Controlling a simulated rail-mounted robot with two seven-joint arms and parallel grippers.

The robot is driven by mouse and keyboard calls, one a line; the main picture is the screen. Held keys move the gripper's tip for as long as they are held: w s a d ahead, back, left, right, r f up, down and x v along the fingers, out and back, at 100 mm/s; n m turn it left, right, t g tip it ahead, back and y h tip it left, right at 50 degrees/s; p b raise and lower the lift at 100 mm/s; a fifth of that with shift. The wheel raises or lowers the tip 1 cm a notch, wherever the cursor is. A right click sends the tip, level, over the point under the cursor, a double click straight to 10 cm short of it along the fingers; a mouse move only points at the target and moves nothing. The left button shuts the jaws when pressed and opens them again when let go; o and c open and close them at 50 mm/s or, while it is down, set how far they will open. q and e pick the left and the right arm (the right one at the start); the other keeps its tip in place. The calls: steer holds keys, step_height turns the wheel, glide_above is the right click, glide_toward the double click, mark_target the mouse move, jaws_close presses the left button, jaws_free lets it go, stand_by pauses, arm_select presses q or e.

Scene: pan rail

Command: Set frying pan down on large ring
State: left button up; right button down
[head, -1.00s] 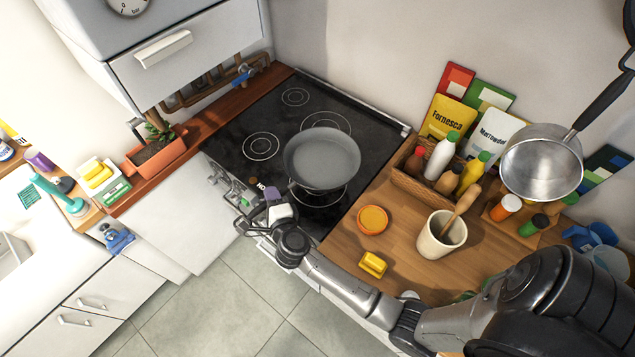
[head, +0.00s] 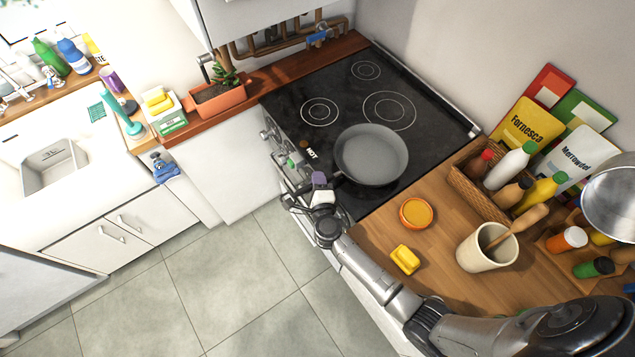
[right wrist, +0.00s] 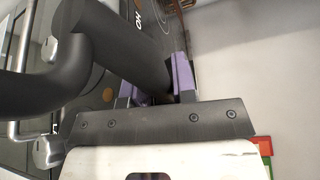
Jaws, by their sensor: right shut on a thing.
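The dark grey frying pan (head: 371,154) is level over the near right part of the black hob in the head view. I cannot tell whether it touches the glass. The large ring (head: 390,110) lies just behind the pan, and the pan's far rim hides a little of its near edge. My right gripper (head: 320,185) is shut on the pan's handle at the hob's front edge. In the right wrist view its purple fingertips (right wrist: 160,86) clasp the dark handle (right wrist: 115,45). My left gripper is out of view.
Smaller rings (head: 320,111) lie left of and behind the large one. To the right, the wooden counter (head: 375,232) holds an orange-topped jar (head: 416,213), a yellow block (head: 405,259), a utensil crock (head: 487,248) and a bottle basket (head: 465,188). A plant box (head: 218,99) stands left.

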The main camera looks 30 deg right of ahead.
steer(key=shift+f, duration=0.15)
steer(key=c, duration=0.9)
jaws_free()
steer(key=shift+f, duration=0.1)
